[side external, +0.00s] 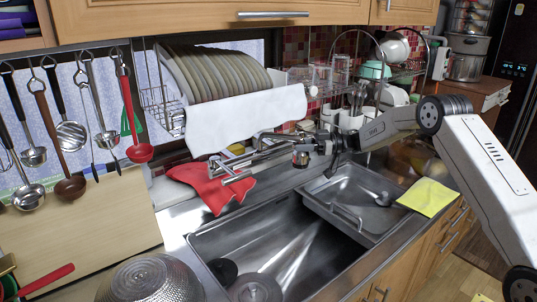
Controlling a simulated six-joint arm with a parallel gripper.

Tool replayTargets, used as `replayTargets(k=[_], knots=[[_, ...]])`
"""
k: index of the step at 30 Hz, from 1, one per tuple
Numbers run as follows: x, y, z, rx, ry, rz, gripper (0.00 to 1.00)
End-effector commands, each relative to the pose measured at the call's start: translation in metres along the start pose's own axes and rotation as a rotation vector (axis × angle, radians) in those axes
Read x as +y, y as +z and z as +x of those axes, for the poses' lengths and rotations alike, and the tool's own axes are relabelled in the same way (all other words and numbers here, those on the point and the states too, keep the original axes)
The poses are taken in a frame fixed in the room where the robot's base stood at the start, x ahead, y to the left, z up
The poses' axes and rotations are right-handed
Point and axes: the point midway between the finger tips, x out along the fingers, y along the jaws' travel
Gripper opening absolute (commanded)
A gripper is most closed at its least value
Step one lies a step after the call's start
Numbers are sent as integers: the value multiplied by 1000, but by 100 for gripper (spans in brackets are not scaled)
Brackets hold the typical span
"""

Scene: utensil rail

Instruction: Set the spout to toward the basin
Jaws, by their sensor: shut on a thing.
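The metal spout (238,178) appears above the left part of the steel basin, in front of a red cloth. My gripper (252,155) reaches in from the right, level with the spout, and is shut on it. The fingers and the spout are both small, shiny and grey, so their exact contact and the spout's base are hard to make out. The basin (290,250) lies below and to the right of the spout.
A steel tray (345,195) with a handle sits over the basin's right part. The red cloth (212,186) lies behind the spout. A plate rack (160,95) with a white towel (245,118) hangs above. Utensils, including a red ladle (139,152), hang at left. A yellow cloth (427,197) lies at right.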

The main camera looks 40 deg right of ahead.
Motion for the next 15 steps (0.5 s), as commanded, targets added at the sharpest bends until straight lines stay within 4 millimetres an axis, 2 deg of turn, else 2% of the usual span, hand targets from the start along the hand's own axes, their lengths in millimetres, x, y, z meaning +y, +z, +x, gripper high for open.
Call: replayTargets(k=[1, 15], knots=[[0, -10, 4, 14, -7, -14, 0], [-10, -10, 9, 15, -8, -15, 0]])
